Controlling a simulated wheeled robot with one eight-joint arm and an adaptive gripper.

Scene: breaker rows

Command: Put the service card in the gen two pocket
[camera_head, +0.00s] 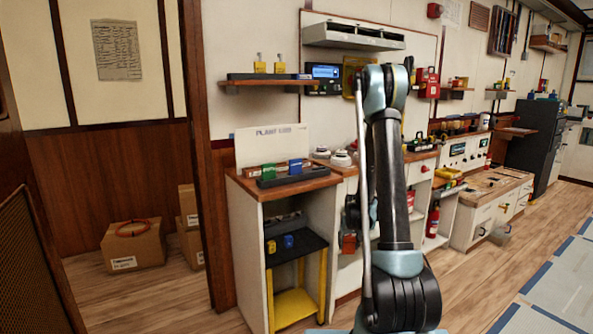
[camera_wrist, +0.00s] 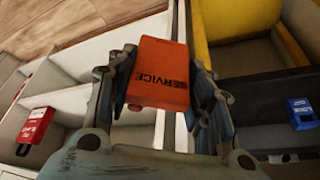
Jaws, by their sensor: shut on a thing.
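My gripper (camera_wrist: 161,84) is shut on the orange service card (camera_wrist: 160,72) in the wrist view. The card's dark "SERVICE" lettering shows upside down, and a finger lies on each side. In the head view, my arm hides most of the gripper; a small orange patch (camera_head: 349,243) beside the arm looks like the card. A dark rack (camera_head: 292,179) with green and blue cards stands on the wooden counter before a "PLANT LOG" board (camera_head: 270,146). I cannot read any pocket label, so I cannot tell which is gen two.
Under the counter, a black shelf (camera_head: 296,244) bears small yellow and blue items above a yellow lower shelf (camera_head: 295,307). The wrist view shows a red tag (camera_wrist: 36,125) in a white compartment and a blue tag (camera_wrist: 302,113). Boxes (camera_head: 134,245) stand left; floor is open in front.

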